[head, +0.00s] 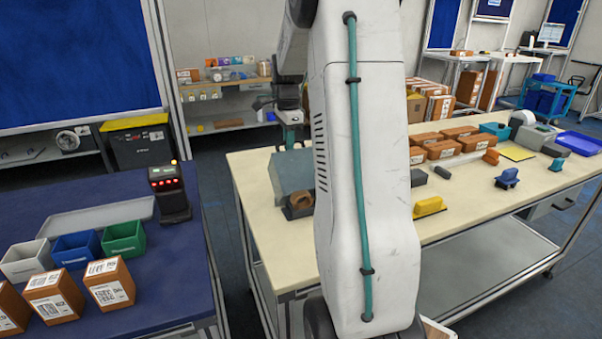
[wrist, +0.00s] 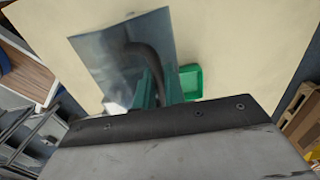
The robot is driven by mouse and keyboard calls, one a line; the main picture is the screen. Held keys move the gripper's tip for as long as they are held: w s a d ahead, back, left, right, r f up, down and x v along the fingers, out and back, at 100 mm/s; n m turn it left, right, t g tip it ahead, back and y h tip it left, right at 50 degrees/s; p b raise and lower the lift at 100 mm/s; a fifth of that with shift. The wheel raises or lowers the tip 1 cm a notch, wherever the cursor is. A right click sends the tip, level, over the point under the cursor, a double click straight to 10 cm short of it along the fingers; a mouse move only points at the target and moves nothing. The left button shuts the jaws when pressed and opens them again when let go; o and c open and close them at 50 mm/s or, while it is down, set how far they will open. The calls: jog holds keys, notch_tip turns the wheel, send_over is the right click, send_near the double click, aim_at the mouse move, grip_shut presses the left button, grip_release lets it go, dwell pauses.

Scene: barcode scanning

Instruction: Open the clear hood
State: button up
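The clear hood (head: 290,170) is a bluish see-through box on the cream table, left of my arm in the head view. In the wrist view the hood (wrist: 112,65) lies beneath my gripper, with a dark curved bar (wrist: 143,53) over it. My gripper (wrist: 158,88) has two teal fingers, one on each side of the bar's near end. I cannot tell whether they touch it. In the head view my gripper (head: 290,117) is just above the hood. My arm hides part of the hood's right side.
A green tray (wrist: 191,82) is right of the fingers in the wrist view. A brown ring-shaped roll (head: 299,203) is at the hood's front. Several brown boxes (head: 445,149) stand right of my arm. A blue table (head: 110,212) is at left.

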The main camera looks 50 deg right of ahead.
jog(key=shift+w+d+f, duration=0.25)
jog(key=shift+w+d, duration=0.2)
jog(key=shift+w, duration=0.35)
jog(key=shift+w+d+f, duration=0.35)
jog(key=shift+w, duration=0.15)
jog(key=shift+w+d+f, duration=0.3)
jog(key=shift+w, duration=0.2)
jog(key=o, duration=0.9)
jog(key=shift+a+f, duration=0.1)
jog(key=shift+s, duration=0.1)
jog(key=shift+c, duration=0.2)
jog(key=shift+f, duration=0.15)
jog(key=shift+c, duration=1.4)
